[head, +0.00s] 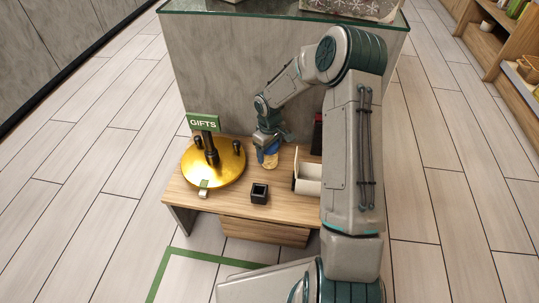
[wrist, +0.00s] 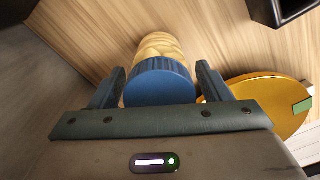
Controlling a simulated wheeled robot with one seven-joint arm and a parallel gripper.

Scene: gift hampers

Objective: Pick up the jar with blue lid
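The jar with blue lid (wrist: 160,82) stands upright on the wooden table, its blue ribbed lid toward my wrist camera and its pale yellow body beyond. In the head view the jar (head: 270,162) is partly hidden by my gripper (head: 265,150), which reaches down over it. In the wrist view my gripper (wrist: 161,72) has one finger on each side of the jar. The fingers look spread, with narrow gaps beside the lid; contact with the jar does not show.
A round gold stand (head: 222,172) with black posts and a green GIFTS sign (head: 203,122) is left of the jar. A black open box (head: 260,193) stands in front. A white open box (head: 308,178) is to the right. A grey panel (head: 220,80) rises behind.

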